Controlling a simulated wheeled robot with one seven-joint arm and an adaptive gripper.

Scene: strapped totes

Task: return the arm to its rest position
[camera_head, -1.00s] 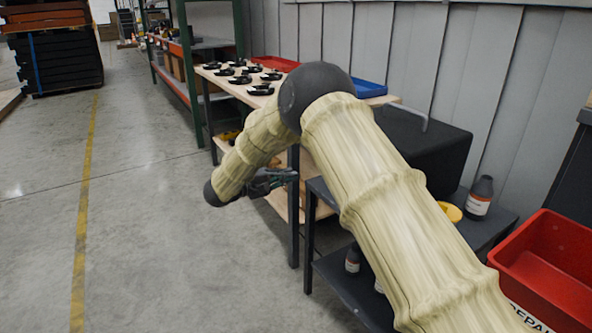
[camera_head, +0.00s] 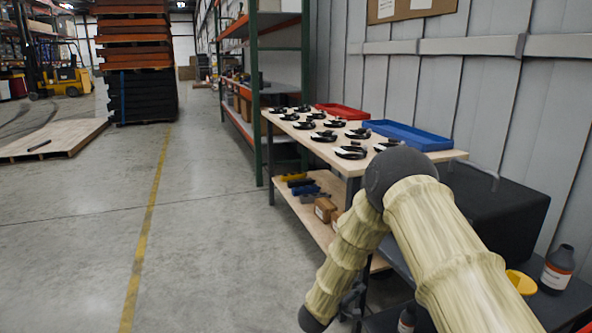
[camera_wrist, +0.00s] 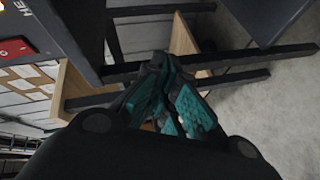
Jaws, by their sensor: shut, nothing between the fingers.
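My arm, in a pale ribbed sleeve, reaches from the lower right of the head view and bends down at a dark elbow. My gripper (camera_head: 352,302) is mostly hidden behind the forearm there, low beside the workbench. In the wrist view my gripper (camera_wrist: 172,100) shows dark fingers with teal pads, tips drawn together, holding nothing. Dark table legs and wooden boards lie beyond the fingers, with grey floor to the right.
The workbench (camera_head: 448,156) carries several black-and-white tools, a red tray (camera_head: 342,111) and a blue tray (camera_head: 408,135). A black case (camera_head: 515,205) and a bottle (camera_head: 557,269) stand at right. Open floor (camera_head: 215,240) with a yellow line lies left.

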